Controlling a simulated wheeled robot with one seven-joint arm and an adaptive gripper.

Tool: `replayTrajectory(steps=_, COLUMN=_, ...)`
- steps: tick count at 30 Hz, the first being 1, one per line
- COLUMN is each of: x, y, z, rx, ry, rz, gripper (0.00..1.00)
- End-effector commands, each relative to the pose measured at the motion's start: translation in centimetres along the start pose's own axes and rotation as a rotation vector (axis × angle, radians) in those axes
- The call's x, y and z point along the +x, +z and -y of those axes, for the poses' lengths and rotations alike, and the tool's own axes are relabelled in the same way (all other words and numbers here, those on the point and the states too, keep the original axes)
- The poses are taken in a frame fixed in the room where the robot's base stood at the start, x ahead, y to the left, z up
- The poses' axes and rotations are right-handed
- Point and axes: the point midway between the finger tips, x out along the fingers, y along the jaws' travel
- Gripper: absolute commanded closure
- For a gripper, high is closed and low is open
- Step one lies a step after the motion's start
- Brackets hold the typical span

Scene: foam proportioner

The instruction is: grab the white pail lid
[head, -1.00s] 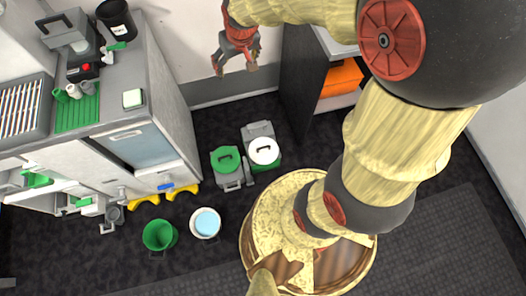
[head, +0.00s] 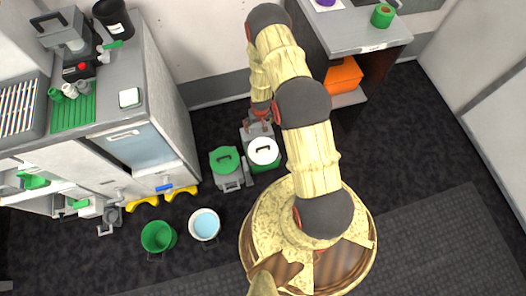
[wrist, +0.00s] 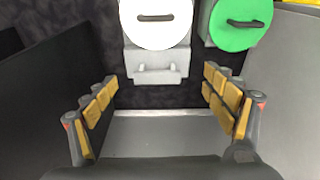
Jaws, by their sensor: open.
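The white pail lid (head: 263,151) is round with a dark handle and sits on a pail on the floor. In the wrist view the white lid (wrist: 157,22) is at the top centre, beyond my fingertips, its dark handle (wrist: 156,17) facing the camera. My gripper (wrist: 158,97) is open with nothing between its fingers. In the head view my gripper (head: 260,116) is low, just behind the white-lidded pail and apart from the lid; the fingers are small and partly hidden there.
A green-lidded pail (head: 225,160) stands close to the left of the white one. An open green bucket (head: 158,237) and a white bucket with pale blue contents (head: 205,224) stand nearer. A grey cabinet (head: 160,100) is at left, a grey desk (head: 365,35) behind.

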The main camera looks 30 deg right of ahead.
Motion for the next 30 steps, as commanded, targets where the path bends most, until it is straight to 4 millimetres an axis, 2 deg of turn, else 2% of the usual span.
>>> replayTrajectory(steps=1, x=2.5, y=1.9, z=-0.4, rx=0.008, ry=0.000, rz=0.015, gripper=0.16)
replayTrajectory(steps=3, x=5.0, y=3.6, z=-0.7, rx=0.015, ry=0.001, rz=0.023, gripper=0.16)
replayTrajectory(steps=6, x=7.4, y=5.4, z=-1.0, rx=0.022, ry=0.001, rz=0.030, gripper=0.16)
replayTrajectory(steps=9, x=8.8, y=6.7, z=-1.2, rx=0.027, ry=0.001, rz=0.035, gripper=0.16)
replayTrajectory(steps=16, x=11.3, y=7.2, z=-1.2, rx=0.028, ry=0.001, rz=0.036, gripper=0.16)
replayTrajectory(steps=23, x=12.9, y=7.2, z=-1.0, rx=0.028, ry=0.001, rz=0.037, gripper=0.16)
replayTrajectory(steps=30, x=16.3, y=7.4, z=-0.6, rx=0.028, ry=0.001, rz=0.038, gripper=0.16)
